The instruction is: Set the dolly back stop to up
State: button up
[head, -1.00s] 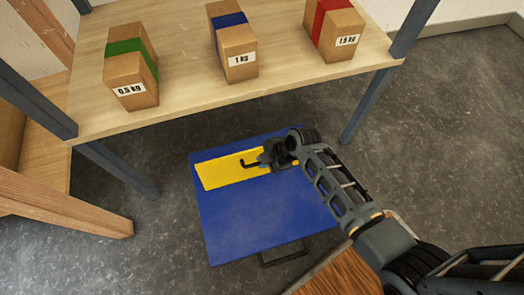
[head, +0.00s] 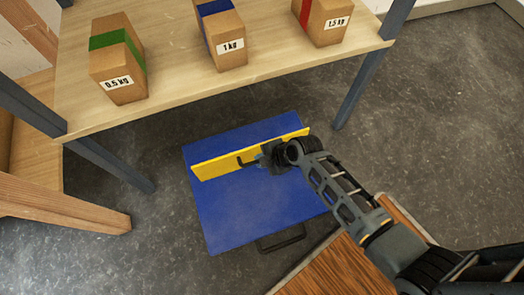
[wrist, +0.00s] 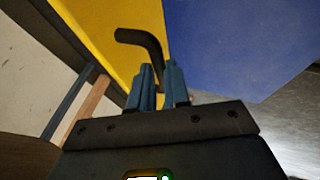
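The dolly (head: 225,215) has a blue deck on the floor in front of the shelf. Its yellow back stop (head: 215,168) stands raised from the deck, seen nearly edge-on in the head view; I cannot tell whether it is fully upright. The stop's black bent handle (wrist: 145,42) sticks out from the yellow face (wrist: 95,30). My gripper (wrist: 158,88) has its blue fingers close together around the handle's lower part. In the head view my gripper (head: 262,160) is at the stop's middle and hides part of it.
Boxes marked 0.5 kg (head: 118,65), 1 kg (head: 222,40) and 1.5 kg (head: 320,18) stand on the wooden shelf (head: 175,85) beyond the dolly. A grey shelf leg (head: 362,85) is right of the dolly. A black handle (head: 282,238) is at the deck's near edge.

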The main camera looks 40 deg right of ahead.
jog(key=o, duration=0.4)
jog(key=p+v, duration=0.3)
jog(key=v, duration=0.4)
jog(key=shift+s+d+r, duration=0.1)
jog(key=shift+s+r, duration=0.15)
jog(key=shift+r, duration=0.05)
jog(key=shift+s, duration=0.1)
